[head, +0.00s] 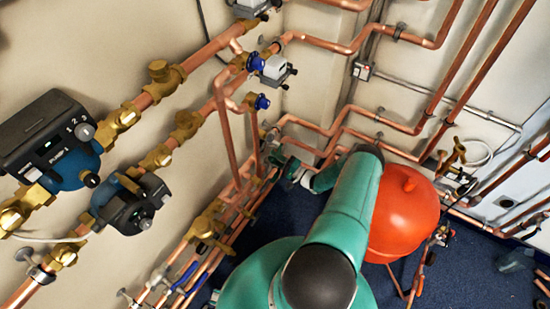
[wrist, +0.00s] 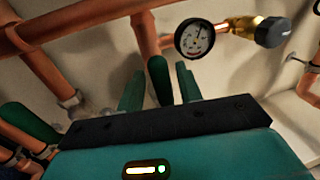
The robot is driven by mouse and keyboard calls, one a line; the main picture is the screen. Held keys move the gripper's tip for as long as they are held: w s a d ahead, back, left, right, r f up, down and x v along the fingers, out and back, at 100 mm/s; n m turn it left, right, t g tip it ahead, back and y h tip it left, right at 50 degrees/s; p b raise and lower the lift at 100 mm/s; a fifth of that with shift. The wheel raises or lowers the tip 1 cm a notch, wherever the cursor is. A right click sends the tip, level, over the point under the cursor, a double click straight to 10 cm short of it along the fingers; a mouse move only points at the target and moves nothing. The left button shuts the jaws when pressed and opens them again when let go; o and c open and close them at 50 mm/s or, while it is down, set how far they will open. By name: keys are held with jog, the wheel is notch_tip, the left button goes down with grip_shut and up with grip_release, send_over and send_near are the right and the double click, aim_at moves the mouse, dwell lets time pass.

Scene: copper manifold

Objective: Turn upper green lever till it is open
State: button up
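In the wrist view, a dark green lever (wrist: 160,80) shows between the two teal fingers of my gripper (wrist: 160,88). The fingers stand apart, with a gap visible on each side of the lever, so my gripper is open around it or just behind it; the depth is hard to tell. A second dark green lever (wrist: 28,122) lies to the left, outside the fingers. I cannot tell for certain which lever is the upper one. In the head view, my gripper (head: 280,166) is at the copper pipes by the wall corner; the levers there are too small and covered to tell apart.
A round pressure gauge (wrist: 194,37) with a brass fitting is close beyond the right finger. Copper pipes (wrist: 85,22) cross above and at left. In the head view, a red tank (head: 405,215) stands right beside my arm, and pumps (head: 65,150) are at left.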

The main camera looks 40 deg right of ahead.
jog(key=v, duration=1.3)
jog(key=shift+s, duration=0.4)
